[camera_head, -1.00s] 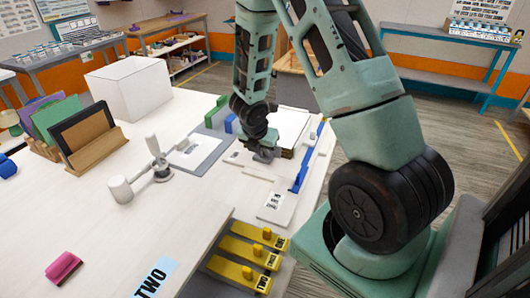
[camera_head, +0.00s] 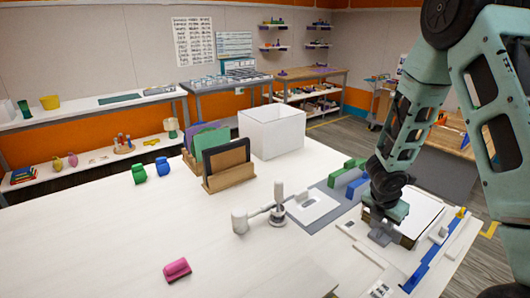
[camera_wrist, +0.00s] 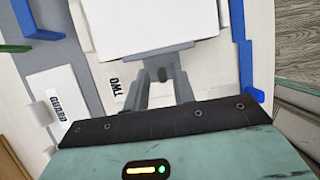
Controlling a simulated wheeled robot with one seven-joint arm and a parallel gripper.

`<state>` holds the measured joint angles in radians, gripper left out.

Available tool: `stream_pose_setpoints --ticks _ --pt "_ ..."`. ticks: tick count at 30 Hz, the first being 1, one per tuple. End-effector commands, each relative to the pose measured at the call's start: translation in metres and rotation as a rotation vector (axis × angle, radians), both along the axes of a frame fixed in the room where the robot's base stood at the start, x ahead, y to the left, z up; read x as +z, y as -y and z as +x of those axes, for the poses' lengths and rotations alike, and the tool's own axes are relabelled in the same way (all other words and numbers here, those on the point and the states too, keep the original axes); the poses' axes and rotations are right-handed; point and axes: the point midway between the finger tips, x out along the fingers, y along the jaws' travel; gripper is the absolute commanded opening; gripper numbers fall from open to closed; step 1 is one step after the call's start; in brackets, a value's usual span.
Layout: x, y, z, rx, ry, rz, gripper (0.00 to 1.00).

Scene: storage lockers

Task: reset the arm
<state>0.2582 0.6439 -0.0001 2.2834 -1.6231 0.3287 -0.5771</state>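My gripper (camera_head: 381,236) hangs low at the right side of the white table (camera_head: 120,240), close to the near-left edge of a white block (camera_head: 415,212). In the wrist view, the two grey fingers (camera_wrist: 161,74) stand apart, with pale surface visible between them. A grey bar and a small dark part show at the tips; I cannot tell what the dark part belongs to. I see nothing clearly held. My arm reaches down from the upper right in the head view.
A GUARD plate (camera_wrist: 58,106) lies beside the gripper. Blue rails (camera_head: 432,262) and green and blue blocks (camera_head: 347,178) stand nearby. A lever clamp (camera_head: 278,210), a file rack (camera_head: 229,178) and a white box (camera_head: 272,133) stand farther left. The table's front left is mostly clear.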

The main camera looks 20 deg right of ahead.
Motion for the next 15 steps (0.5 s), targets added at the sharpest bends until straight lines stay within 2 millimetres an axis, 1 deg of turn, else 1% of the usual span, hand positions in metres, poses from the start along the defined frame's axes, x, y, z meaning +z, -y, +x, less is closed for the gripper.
stream_pose_setpoints --ticks 2,5,8,11,12,14,15 --pt "0.001 -0.002 0.001 -0.004 0.004 0.001 0.25" --pt "0.010 -0.014 0.003 -0.041 0.028 0.009 0.25" --pt "0.029 -0.043 0.006 -0.132 0.081 0.029 0.25" --pt "0.056 -0.090 0.002 -0.279 0.150 0.076 0.25" --pt "0.067 -0.111 -0.003 -0.345 0.175 0.101 0.25" --pt "0.083 -0.142 -0.013 -0.445 0.205 0.141 0.25" --pt "0.093 -0.162 -0.023 -0.511 0.219 0.169 0.25"
